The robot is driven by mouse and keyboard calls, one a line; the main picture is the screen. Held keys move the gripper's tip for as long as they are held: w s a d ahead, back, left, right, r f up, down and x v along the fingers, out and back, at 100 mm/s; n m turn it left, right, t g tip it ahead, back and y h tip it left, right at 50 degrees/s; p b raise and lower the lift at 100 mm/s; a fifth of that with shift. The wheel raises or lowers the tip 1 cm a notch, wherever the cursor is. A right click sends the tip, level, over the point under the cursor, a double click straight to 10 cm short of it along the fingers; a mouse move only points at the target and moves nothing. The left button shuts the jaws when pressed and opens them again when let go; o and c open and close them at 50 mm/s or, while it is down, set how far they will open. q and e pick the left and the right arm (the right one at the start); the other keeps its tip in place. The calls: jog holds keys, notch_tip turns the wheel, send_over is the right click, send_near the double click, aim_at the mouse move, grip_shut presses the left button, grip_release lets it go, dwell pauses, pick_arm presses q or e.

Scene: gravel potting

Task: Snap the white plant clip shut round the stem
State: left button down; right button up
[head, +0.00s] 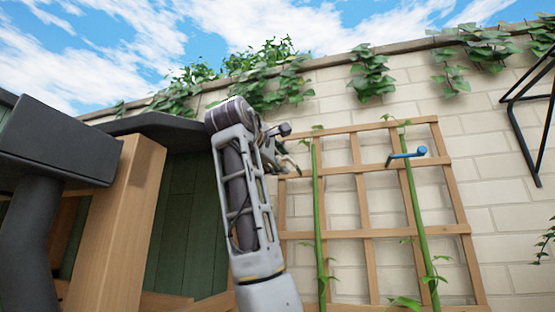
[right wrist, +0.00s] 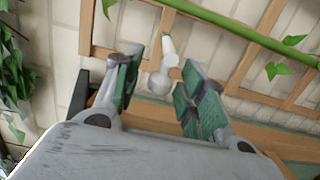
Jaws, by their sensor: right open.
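The white clip (right wrist: 168,48) shows in the right wrist view, between my right fingers and just short of the green stem (right wrist: 240,35). Whether its loop is closed, or touches the stem, I cannot tell. In the head view the clip is hidden behind my right gripper (head: 286,160), which is beside the left stem (head: 318,215) at the trellis's upper left. My right gripper is open, with its green-padded fingers (right wrist: 162,72) apart on either side of the clip. My left gripper is not in view.
A wooden trellis (head: 367,233) stands against a pale brick wall (head: 495,120). A blue clip (head: 407,154) sits at the right stem (head: 415,210). Ivy (head: 372,72) hangs from the wall top. A wooden post (head: 118,225) and green boards (head: 185,220) are at left.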

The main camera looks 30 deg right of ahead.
jog(key=shift+c, duration=0.3)
grip_shut()
jog(key=shift+f, duration=0.1)
